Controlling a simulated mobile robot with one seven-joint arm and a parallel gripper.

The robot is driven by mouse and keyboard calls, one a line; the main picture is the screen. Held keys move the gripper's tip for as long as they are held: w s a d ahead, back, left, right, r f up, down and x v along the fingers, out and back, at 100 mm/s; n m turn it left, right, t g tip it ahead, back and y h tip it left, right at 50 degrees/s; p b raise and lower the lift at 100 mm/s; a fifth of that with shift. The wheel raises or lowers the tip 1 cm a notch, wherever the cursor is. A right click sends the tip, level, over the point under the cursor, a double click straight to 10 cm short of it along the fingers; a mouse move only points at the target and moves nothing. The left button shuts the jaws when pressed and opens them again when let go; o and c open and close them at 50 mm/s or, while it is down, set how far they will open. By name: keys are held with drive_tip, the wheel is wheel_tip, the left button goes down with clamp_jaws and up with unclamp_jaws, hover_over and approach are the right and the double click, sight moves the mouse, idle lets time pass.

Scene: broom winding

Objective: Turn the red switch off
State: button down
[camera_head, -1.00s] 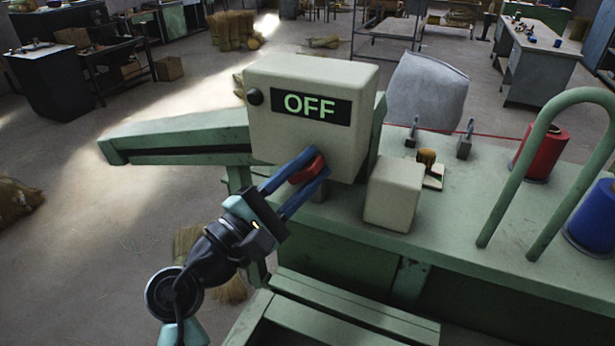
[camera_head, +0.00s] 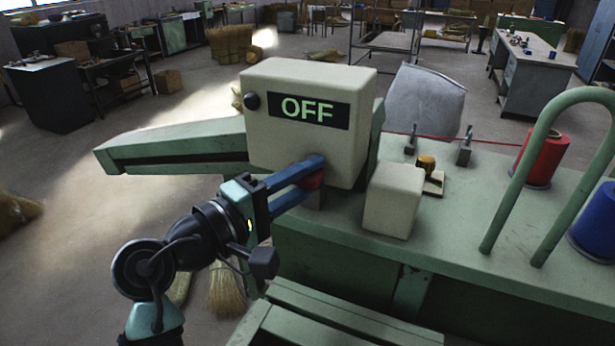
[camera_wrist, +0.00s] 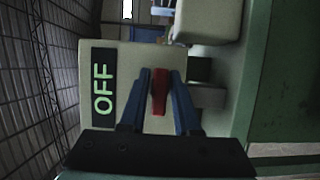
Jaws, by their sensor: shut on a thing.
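The red switch (camera_head: 312,179) is on the front of a cream control box (camera_head: 275,130), low and to the right. The box's dark display (camera_head: 308,109) reads "OFF" in green letters. My gripper (camera_head: 308,177) has its two blue fingers on either side of the switch and is shut on it. In the head view the fingers hide much of the switch. In the wrist view the red switch (camera_wrist: 159,92) sits between the two fingers (camera_wrist: 160,90), and the display reads "OFF" turned sideways.
The control box stands on a green machine (camera_head: 470,200). A smaller cream box (camera_head: 393,200) is close to its right. A green bent tube (camera_head: 540,120), a red spool (camera_head: 541,158) and a blue spool (camera_head: 598,222) stand farther right. Open floor lies to the left.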

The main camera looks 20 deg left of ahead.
drive_tip(key=shift+a, duration=0.2)
drive_tip(key=c, duration=0.8)
unclamp_jaws()
drive_tip(key=shift+s, duration=0.1)
drive_tip(key=b+v, duration=0.3)
drive_tip(key=v, duration=0.9)
drive_tip(key=shift+s+a+b, duration=0.2)
drive_tip(key=shift+s+b, duration=0.15)
drive_tip(key=shift+b, duration=0.05)
